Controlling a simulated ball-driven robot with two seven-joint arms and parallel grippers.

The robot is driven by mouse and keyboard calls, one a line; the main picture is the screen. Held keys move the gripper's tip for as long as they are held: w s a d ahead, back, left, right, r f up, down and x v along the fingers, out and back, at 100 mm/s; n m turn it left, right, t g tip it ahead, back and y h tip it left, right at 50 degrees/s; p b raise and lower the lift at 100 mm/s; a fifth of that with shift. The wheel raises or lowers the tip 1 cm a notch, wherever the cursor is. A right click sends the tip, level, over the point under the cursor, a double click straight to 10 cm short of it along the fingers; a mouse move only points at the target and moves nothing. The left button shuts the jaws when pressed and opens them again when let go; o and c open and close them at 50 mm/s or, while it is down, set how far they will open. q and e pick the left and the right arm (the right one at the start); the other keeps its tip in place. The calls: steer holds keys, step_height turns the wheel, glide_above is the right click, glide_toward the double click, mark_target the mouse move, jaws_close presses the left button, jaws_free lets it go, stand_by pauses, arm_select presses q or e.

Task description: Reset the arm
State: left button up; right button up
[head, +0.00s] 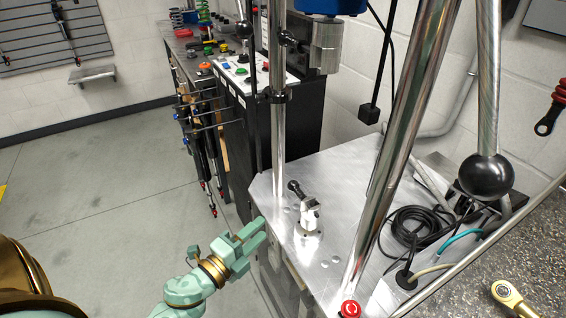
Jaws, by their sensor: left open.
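My left gripper (257,234) is pale green and open, with nothing visible between its fingers. It is beside the left edge of the metal machine table (345,170), left of a small silver fixture (309,216) with a black-tipped pin. A steel lever arm (487,90) with a large black ball knob (487,176) hangs down at the right of the table. A thin black rod with a ball top (244,29) stands near the left column. I cannot tell which of these the task calls the arm. My right gripper is not in view.
Two steel columns (278,130) (410,110) rise from the table. Coiled black cable (415,230) lies at its right. A red stop button (350,309) is at the front, a ratchet (513,297) at lower right. Shock absorbers (205,165) hang at the bench. Floor at left is clear.

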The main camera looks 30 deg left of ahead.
arm_select(q)
steer(key=s+f+n+g+y, duration=0.1)
steer(key=s+f+n+g, duration=0.25)
steer(key=f, duration=0.55)
steer(key=s+a+f+n+g+y, duration=0.15)
steer(key=s+f+n, duration=0.3)
steer(key=f, duration=0.55)
steer(key=s+f+n+g+y, duration=0.1)
steer(key=s+f+n+g, duration=0.3)
steer(key=f, duration=0.5)
steer(key=s+d+f+n+g+p, duration=0.1)
steer(key=s+f+g, duration=0.2)
steer(key=s, duration=0.7)
steer(key=s+d+f+n+g, duration=0.1)
steer(key=s+f, duration=0.4)
steer(key=s, duration=0.6)
steer(key=s+d+f+n+g+p, duration=0.1)
steer(key=s+f+g, duration=0.3)
steer(key=s, duration=0.6)
steer(key=shift+s+d+f+n+g+h+p, duration=0.15)
steer(key=shift+d+f+n+g+h+p, duration=0.25)
steer(key=shift+d, duration=0.45)
